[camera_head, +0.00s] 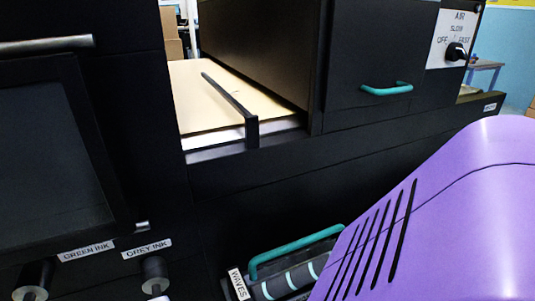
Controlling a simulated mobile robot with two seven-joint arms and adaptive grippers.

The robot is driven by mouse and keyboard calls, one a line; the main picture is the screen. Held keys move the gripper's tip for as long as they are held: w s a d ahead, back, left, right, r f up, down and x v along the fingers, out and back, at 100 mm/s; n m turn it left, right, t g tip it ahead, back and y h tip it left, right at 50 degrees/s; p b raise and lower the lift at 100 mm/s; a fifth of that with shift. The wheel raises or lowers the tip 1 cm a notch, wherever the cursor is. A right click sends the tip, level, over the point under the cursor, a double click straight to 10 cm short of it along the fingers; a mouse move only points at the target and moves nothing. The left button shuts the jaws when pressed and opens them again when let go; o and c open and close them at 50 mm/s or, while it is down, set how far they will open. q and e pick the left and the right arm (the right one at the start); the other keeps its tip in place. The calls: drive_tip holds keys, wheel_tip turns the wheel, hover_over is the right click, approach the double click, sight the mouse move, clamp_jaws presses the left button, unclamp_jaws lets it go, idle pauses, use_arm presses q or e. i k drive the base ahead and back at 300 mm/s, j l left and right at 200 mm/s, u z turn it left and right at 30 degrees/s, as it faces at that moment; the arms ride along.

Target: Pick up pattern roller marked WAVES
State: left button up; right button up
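The WAVES roller (287,282) is at the bottom centre. It is dark with pale teal stripes and lies in a dark holder with a teal handle (292,250) above it. A white label reading WAVES (238,284) is at its left end. A large purple part of mine covers its right end, and the frame's bottom edge cuts off its lower side. Neither of my grippers shows in this view.
A black machine fills most of the view. A kraft sheet stack (205,95) lies in its opening, with a teal-handled drawer (387,89) to the right. The GREEN INK (86,250) and GREY INK (147,249) labels sit above dark knobs at lower left. An AIR dial (456,51) is at upper right.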

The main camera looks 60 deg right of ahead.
sight(275, 281)
drive_tip(key=i+j+z, duration=0.15)
drive_tip(key=z, duration=0.2)
drive_tip(key=i+j+z, duration=0.15)
drive_tip(key=z, duration=1.75)
